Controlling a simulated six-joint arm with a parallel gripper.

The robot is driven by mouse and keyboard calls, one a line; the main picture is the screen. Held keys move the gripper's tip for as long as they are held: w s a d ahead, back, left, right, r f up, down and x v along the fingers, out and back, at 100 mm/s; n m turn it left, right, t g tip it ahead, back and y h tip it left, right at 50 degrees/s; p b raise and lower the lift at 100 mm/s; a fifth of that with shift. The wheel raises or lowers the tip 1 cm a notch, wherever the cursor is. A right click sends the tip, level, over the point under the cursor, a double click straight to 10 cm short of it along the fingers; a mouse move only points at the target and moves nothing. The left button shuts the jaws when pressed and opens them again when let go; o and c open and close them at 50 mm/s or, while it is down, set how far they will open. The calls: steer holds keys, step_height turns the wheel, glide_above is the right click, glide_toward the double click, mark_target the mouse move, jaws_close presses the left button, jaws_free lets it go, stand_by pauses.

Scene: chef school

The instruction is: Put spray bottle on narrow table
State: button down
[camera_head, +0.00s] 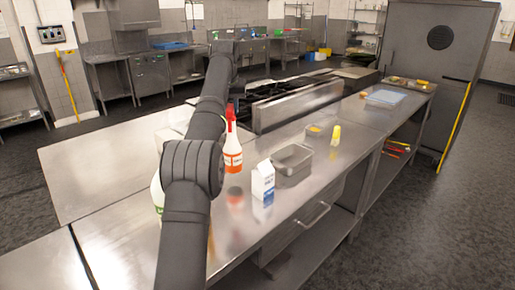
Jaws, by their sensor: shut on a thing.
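The spray bottle (232,156), white with an orange-red label and a red top, is upright just right of my arm, above the long steel counter (300,222). A gap between its base and its reflection suggests it is slightly raised. My gripper (233,101) is a small dark shape at the bottle's top, largely hidden by my arm, and appears shut on it. Which surface is the narrow table is not clear; a bare steel table top (90,172) lies to the left of my arm.
A milk carton (263,181), a steel pan (292,162) and a yellow bottle (335,136) stand on the counter to the right. A white-green container (157,191) is partly hidden behind my arm. A stove (296,101) is behind. The left table top is clear.

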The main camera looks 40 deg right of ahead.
steer(key=shift+f, duration=2.45)
steer(key=c, duration=1.2)
jaws_free()
steer(key=shift+o, duration=0.2)
steer(key=v, duration=1.2)
steer(key=x, duration=1.1)
steer(key=shift+w+d+f, duration=0.15)
steer(key=shift+w+f, duration=0.05)
steer(key=shift+f, duration=0.15)
steer(key=shift+r, duration=1.15)
